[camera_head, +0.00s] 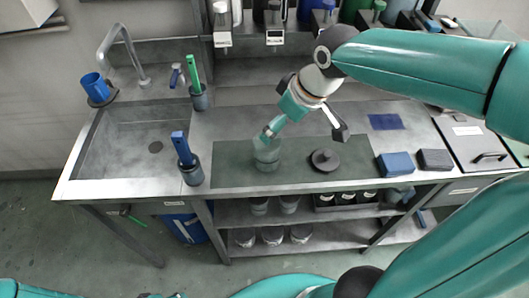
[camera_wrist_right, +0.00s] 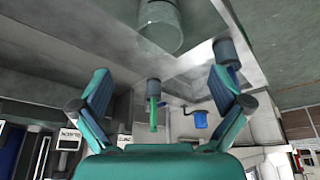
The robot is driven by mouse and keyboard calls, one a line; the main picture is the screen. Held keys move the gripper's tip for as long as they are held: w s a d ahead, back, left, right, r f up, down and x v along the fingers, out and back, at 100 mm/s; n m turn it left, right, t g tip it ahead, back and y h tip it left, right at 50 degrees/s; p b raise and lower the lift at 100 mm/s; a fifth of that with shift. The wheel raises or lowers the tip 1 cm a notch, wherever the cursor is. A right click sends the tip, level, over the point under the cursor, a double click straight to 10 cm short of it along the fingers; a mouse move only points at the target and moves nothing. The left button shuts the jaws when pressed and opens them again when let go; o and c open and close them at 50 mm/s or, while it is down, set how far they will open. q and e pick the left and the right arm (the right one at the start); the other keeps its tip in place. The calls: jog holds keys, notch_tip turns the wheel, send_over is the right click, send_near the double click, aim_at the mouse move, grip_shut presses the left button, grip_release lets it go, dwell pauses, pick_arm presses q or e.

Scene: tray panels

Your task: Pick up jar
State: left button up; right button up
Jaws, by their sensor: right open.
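A clear glass jar (camera_head: 267,155) stands upright on the dark green mat on the bench. In the right wrist view the jar (camera_wrist_right: 162,28) shows at the top edge, partly cut off, beyond the fingertips. My right gripper (camera_head: 305,132) is above the mat, just right of and above the jar in the head view, its fingers spread wide. In the right wrist view the right gripper (camera_wrist_right: 160,78) is open with nothing between its fingers. One finger overlaps the jar's upper rim in the head view; I cannot tell whether they touch. My left gripper is not seen.
A black round lid-like object (camera_head: 325,160) lies on the mat (camera_head: 230,174) right of the jar. Holders with blue (camera_head: 192,172) and green handles (camera_head: 198,98) stand left, beside the sink (camera_head: 125,150).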

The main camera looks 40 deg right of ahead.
jog(key=shift+x, duration=5.85)
jog(key=shift+s+d, duration=0.1)
jog(key=shift+d, duration=0.05)
jog(key=shift+c, duration=0.3)
jog(key=shift+r, duration=0.1)
jog(key=c, duration=1.4)
